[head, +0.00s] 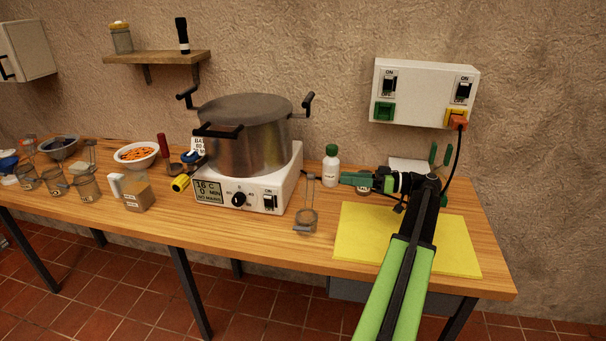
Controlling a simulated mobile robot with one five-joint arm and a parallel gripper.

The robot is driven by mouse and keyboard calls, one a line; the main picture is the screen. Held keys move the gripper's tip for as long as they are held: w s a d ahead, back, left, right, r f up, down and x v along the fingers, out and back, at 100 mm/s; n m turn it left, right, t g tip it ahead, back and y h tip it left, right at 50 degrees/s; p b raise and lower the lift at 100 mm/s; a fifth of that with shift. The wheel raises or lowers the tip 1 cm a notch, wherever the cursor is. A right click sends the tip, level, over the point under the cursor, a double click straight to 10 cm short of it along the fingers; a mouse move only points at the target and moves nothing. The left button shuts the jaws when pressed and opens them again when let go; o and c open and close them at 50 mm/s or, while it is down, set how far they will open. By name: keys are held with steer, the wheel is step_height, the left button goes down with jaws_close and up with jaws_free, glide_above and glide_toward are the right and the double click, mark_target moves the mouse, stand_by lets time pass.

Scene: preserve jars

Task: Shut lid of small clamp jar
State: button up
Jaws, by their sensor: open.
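A small glass clamp jar (306,219) stands near the table's front edge, between the cooker and the yellow mat. Its lid (310,188) stands up on the far side of the rim, so the jar is open. My gripper (344,179) is to the right of the raised lid and a little apart from it, pointing left. It is open, and I see nothing held in it. The gap between its fingers is too small to make out.
A cooker with a large steel pot (243,140) stands left of the jar. A white bottle with a green cap (331,166) is just behind my gripper. The yellow mat (375,235) lies bare at right. Several more jars (88,188) stand at far left.

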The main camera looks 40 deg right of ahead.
mark_target(310, 187)
steer(key=x, duration=1.4)
steer(key=shift+w, duration=0.15)
jaws_close()
stand_by(0.6)
